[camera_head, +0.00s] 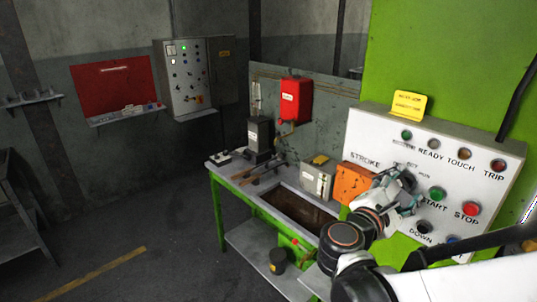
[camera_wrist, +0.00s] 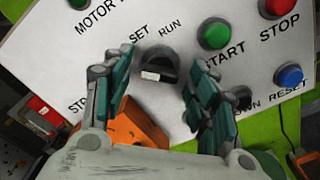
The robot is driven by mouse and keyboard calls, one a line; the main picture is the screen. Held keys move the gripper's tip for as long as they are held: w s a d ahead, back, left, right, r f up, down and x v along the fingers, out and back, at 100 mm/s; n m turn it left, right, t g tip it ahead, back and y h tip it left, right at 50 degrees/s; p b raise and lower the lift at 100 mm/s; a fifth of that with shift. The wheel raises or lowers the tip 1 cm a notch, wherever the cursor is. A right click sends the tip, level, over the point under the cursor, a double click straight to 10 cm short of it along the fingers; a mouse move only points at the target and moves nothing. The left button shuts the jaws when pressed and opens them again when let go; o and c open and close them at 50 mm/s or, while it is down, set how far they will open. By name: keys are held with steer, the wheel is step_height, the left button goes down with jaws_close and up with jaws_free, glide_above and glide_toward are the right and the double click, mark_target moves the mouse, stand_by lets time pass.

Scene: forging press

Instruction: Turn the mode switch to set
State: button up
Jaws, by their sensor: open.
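The mode switch (camera_wrist: 158,62) is a dark rotary knob with a white mark on the white control panel (camera_wrist: 60,62). The SET and RUN labels are above it in the wrist view. My gripper (camera_wrist: 152,82) is open, with one teal-padded finger on each side of the switch. Nothing is held. I cannot tell whether the fingers touch the knob. In the head view my gripper (camera_head: 398,190) is in front of the panel, left of the START button, and partly hides the switch.
The green START button (camera_wrist: 214,36) and red STOP button (camera_wrist: 275,8) are right of the switch, and the blue RESET button (camera_wrist: 289,76) is lower right. An orange box (camera_head: 352,182) is left of my gripper. A green workbench (camera_head: 228,184) stands further left.

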steer(key=shift+w, duration=0.1)
steer(key=c, duration=1.1)
steer(key=shift+o, duration=0.2)
steer(key=shift+m, duration=0.4)
steer(key=m, duration=0.1)
steer(key=m+b, duration=0.1)
steer(key=m, duration=0.1)
steer(key=shift+s+a+m, duration=0.15)
steer(key=shift+s+m, duration=0.05)
steer(key=shift+m, duration=0.1)
steer(key=m, duration=0.4)
steer(key=shift+r, duration=0.15)
steer(key=shift+w, duration=0.15)
steer(key=o, duration=1.1)
steer(key=shift+c, duration=0.2)
steer(key=shift+m, duration=0.3)
